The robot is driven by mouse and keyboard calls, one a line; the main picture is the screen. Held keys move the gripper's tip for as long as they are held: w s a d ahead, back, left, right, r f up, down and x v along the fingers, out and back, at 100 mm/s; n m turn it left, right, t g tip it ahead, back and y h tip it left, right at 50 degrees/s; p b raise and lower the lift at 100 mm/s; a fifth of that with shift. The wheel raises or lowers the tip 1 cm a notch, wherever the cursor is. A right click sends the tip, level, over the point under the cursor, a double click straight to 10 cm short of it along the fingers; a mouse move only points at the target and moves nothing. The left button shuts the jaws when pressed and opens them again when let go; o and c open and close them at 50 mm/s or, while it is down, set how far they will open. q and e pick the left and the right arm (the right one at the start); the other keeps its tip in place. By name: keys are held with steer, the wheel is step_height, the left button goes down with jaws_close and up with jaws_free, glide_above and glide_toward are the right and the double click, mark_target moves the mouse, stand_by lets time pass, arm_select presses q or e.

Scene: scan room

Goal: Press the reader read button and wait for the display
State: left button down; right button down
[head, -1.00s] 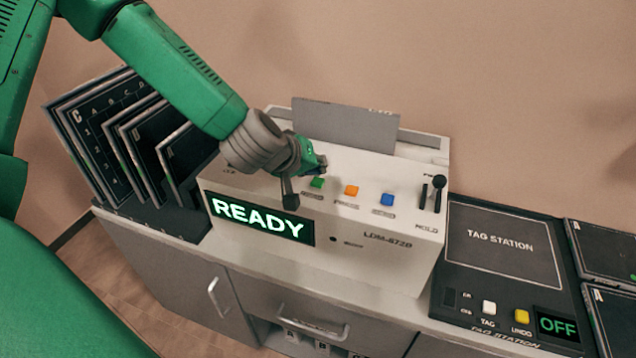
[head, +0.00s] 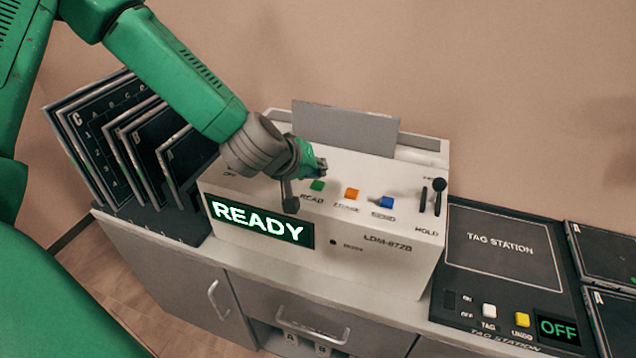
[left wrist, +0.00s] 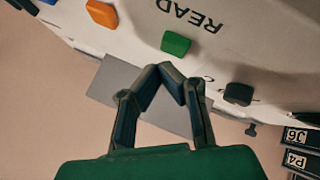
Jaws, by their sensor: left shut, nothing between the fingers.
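The reader (head: 345,250) is a white box on a grey cabinet. Its display (head: 258,221) reads READY. The green READ button (head: 317,185) is on its sloped top, left of an orange and a blue button. My left gripper (head: 321,165) is just behind the green button in the head view. In the left wrist view the gripper's fingertips (left wrist: 168,74) are together and empty, close to the green button (left wrist: 176,43). I cannot tell whether they touch it. The button is not covered. My right gripper is not in view.
A grey plate (head: 345,128) stands upright at the reader's back. Dark panels (head: 95,140) stand in a rack on the left. Levers (head: 438,190) rise at the reader's right. A tag station (head: 500,250), its display reading OFF, lies to the right.

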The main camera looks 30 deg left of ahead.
mark_target(317, 184)
arm_select(q)
steer(key=shift+f, duration=0.4)
steer(key=shift+f+b, duration=0.5)
steer(key=shift+b, duration=0.05)
stand_by(0.7)
steer(key=shift+r, duration=0.15)
steer(key=shift+r+p, duration=0.8)
steer(key=shift+p, duration=0.15)
step_height(317, 184, up, 5)
steer(key=p, duration=0.5)
steer(key=shift+r, duration=0.1)
